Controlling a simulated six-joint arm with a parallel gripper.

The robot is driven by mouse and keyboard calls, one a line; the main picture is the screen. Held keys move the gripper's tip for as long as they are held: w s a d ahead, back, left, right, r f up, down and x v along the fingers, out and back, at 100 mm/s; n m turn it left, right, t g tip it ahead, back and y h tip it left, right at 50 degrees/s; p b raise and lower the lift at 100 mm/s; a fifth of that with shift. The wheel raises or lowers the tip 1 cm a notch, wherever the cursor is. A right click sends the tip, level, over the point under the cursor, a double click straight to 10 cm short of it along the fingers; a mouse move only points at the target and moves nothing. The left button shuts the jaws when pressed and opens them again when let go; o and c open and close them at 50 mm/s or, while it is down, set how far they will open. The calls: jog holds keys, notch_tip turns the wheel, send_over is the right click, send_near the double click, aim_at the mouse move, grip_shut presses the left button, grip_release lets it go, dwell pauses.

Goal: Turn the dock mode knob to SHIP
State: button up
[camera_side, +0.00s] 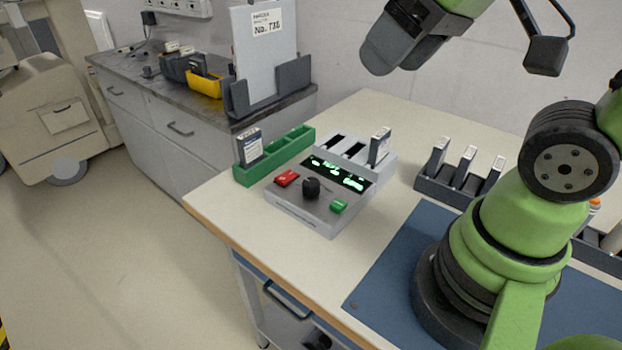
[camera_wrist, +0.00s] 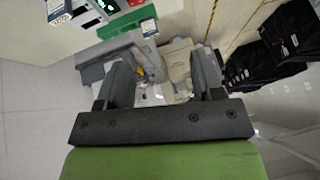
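The dock (camera_side: 300,212) is a light grey box on the cream bench, with a green-lit display (camera_side: 338,174) too blurred to read. Its black round mode knob (camera_side: 311,188) sits on the front panel between a red button (camera_side: 287,178) and a green button (camera_side: 338,206). The knob's pointer and position labels are too small to read. My gripper (camera_wrist: 164,62) shows in the wrist view with its two dark fingers wide apart and nothing held between them. It is away from the knob. Part of the dock (camera_wrist: 84,20) shows at that view's top left edge.
A dark module (camera_side: 380,147) stands in the dock's rear slots. A green rack (camera_side: 262,170) with one module (camera_side: 250,147) stands left of the dock. A dark rack (camera_side: 455,187) with several modules stands right. A blue mat (camera_side: 395,270) lies in front. Bench between is clear.

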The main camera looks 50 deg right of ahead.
jog(key=w+d+f+n+g+h, duration=0.1)
jog(key=w+d+f+n+g, duration=0.15)
jog(key=w+f+n, duration=0.5)
jog(key=n+g, duration=0.3)
jog(key=n, duration=0.6)
send_over(311, 182)
notch_tip(311, 182, down, 9)
jog(key=shift+f+g+h, duration=0.25)
jog(key=shift+f+h, duration=0.05)
jog(key=shift+f, duration=0.25)
notch_tip(311, 182, down, 9)
jog(key=shift+c, duration=0.2)
jog(key=c, duration=0.9)
